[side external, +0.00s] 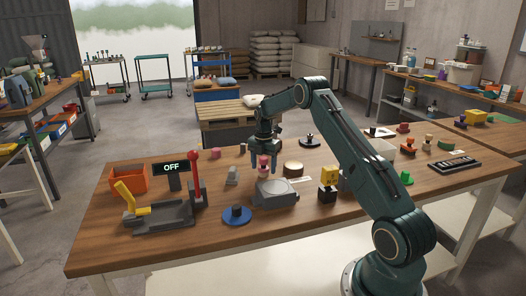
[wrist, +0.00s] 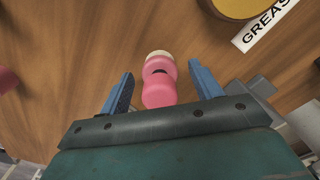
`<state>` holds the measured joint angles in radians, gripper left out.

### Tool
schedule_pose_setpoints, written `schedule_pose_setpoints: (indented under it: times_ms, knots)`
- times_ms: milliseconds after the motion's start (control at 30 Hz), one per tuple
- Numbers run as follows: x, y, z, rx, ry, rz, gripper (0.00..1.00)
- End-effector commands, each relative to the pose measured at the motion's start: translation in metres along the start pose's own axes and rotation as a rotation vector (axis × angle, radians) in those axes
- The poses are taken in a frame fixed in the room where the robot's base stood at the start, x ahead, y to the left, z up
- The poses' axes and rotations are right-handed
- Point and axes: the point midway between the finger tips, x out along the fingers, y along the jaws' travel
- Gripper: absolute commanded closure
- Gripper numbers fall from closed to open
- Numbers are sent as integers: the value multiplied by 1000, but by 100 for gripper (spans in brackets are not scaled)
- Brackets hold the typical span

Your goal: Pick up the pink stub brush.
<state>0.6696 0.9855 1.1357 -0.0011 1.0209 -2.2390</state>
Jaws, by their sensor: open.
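The pink stub brush (wrist: 158,88) stands on the wooden table, with a pinched waist and a pale end at the top of the wrist view. In the side view the pink brush (side external: 263,162) shows just under my gripper (side external: 265,150), behind the grey scale-like block. My gripper, with blue fingers, also shows in the wrist view (wrist: 163,92). It is open, with one finger on each side of the brush. Gaps show between both fingers and the brush. Its lower part is partly hidden in the side view.
A grey block with a round plate (side external: 276,193) stands close in front of the brush. A brass round tin (side external: 293,169) and a GREASE label (wrist: 268,22) lie to the right. A grey weight-like piece (side external: 232,176) stands left. A blue disc (side external: 237,214) lies nearer the front edge.

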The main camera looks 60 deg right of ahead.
Motion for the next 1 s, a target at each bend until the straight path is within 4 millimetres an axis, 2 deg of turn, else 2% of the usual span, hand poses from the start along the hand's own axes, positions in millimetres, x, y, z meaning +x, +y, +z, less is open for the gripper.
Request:
schedule_pose_setpoints:
  times_ms: [200, 433, 767, 1000]
  knots:
    - [0, 0, 0, 0, 0, 0, 38]
    - [0, 0, 0, 0, 0, 0, 83]
    - [-2, 0, 0, 0, -1, 1, 85]
    - [-15, 0, 0, 0, -1, 1, 85]
